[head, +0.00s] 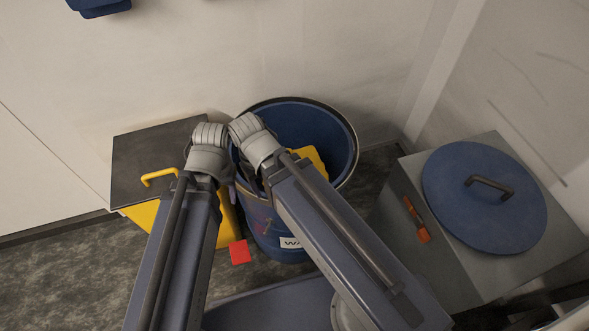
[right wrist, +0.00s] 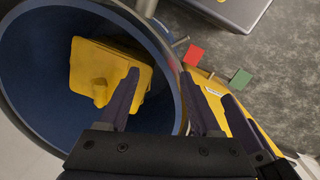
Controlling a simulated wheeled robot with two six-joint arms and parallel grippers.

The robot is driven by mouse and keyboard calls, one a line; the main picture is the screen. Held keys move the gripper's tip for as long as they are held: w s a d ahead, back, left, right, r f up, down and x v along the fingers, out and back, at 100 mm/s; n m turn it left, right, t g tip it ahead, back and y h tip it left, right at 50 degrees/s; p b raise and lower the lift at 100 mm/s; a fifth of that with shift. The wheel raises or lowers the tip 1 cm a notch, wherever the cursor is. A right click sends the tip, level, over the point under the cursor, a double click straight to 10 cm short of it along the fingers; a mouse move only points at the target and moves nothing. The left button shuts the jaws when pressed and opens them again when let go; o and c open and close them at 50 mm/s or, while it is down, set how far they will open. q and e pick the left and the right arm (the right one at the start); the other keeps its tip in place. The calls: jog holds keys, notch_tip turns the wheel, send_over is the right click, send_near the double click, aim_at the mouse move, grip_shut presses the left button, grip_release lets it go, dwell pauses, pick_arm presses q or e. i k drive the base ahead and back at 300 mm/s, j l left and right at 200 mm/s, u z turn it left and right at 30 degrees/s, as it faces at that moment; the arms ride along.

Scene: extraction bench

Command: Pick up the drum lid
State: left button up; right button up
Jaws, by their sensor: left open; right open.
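The drum lid (head: 484,198) is a blue disc with a dark bar handle (head: 489,186). It lies flat on a grey cabinet at the right in the head view, apart from both grippers. The open blue drum (head: 335,150) stands in the middle. My left gripper (head: 240,183) is by the drum's near left rim, mostly hidden by my arms. My right gripper (right wrist: 160,74) is open and empty in the right wrist view, one finger over the drum's mouth and the other by its rim. My arms hide it in the head view.
The grey cabinet (head: 398,225) has an orange-red latch. A yellow object (right wrist: 108,78) is in the drum. A yellow box with a dark top (head: 140,150) and yellow handle stands left of the drum. A red tag (head: 240,252) shows near the drum's foot. Walls close the back and right.

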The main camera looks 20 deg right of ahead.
aim_at(480, 195)
jog(key=z, duration=2.4)
jog(key=k+l+z, duration=0.1)
jog(key=k+z, duration=0.25)
jog(key=z, duration=0.15)
jog(key=k+l+z, duration=0.2)
jog(key=z, duration=0.3)
jog(key=k+l, duration=0.05)
jog(key=k, duration=0.05)
